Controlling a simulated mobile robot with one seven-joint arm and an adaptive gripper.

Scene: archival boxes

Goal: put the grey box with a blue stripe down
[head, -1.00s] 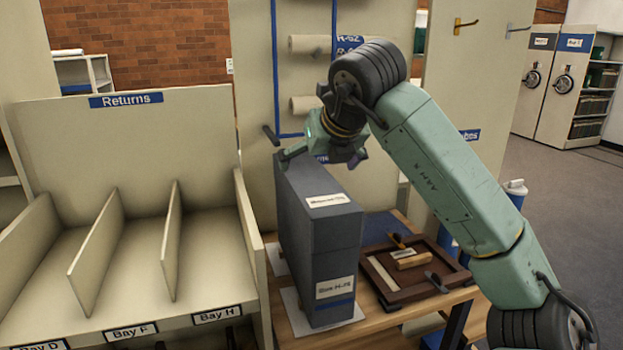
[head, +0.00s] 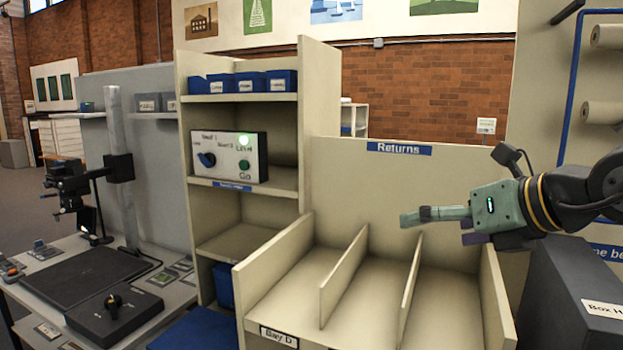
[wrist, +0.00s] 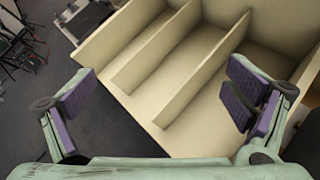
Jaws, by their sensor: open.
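The grey box (head: 570,295) stands upright at the lower right of the head view, cut off by the frame edge. Part of a white label shows on it; its blue stripe and its base are out of view. My gripper (head: 436,228) is open and empty, in front of the returns shelf's back panel. It is left of the box and apart from it. In the wrist view my gripper (wrist: 163,105) shows two spread fingers with purple pads and nothing between them.
The returns shelf (head: 400,180) has empty bays split by upright dividers. Left of it, a shelf unit (head: 318,100) holds blue bins and a control box (head: 228,157) with a lit green lamp. A desk with a camera stand (head: 120,170) is at far left.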

